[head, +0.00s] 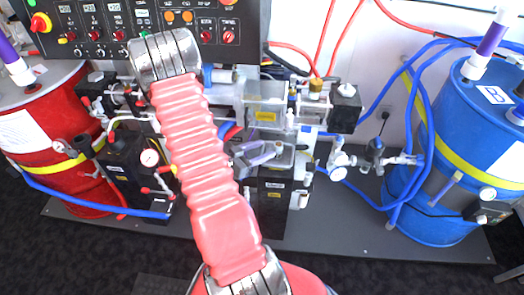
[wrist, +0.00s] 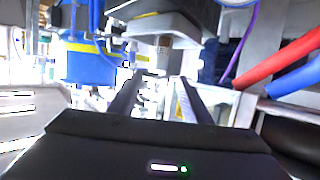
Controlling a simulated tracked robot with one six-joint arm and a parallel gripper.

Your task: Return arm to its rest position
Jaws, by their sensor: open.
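My gripper (wrist: 158,82) shows in the wrist view as two dark parallel fingers, spread apart with nothing held between them. Beyond the fingertips is the underside of a grey and dark block (wrist: 165,22) with a short fitting below it; I cannot tell the exact gap. In the head view my arm, in a red ribbed sleeve (head: 205,165), rises from the bottom centre to a metal joint in front of the control panel.
The proportioner's pumps and valves (head: 270,115) stand behind my arm. A red drum (head: 45,120) is at left, a blue drum (head: 450,140) at right, with blue hoses between. The control panel (head: 110,25) is at upper left. Red and blue hoses (wrist: 285,62) lie close at right in the wrist view.

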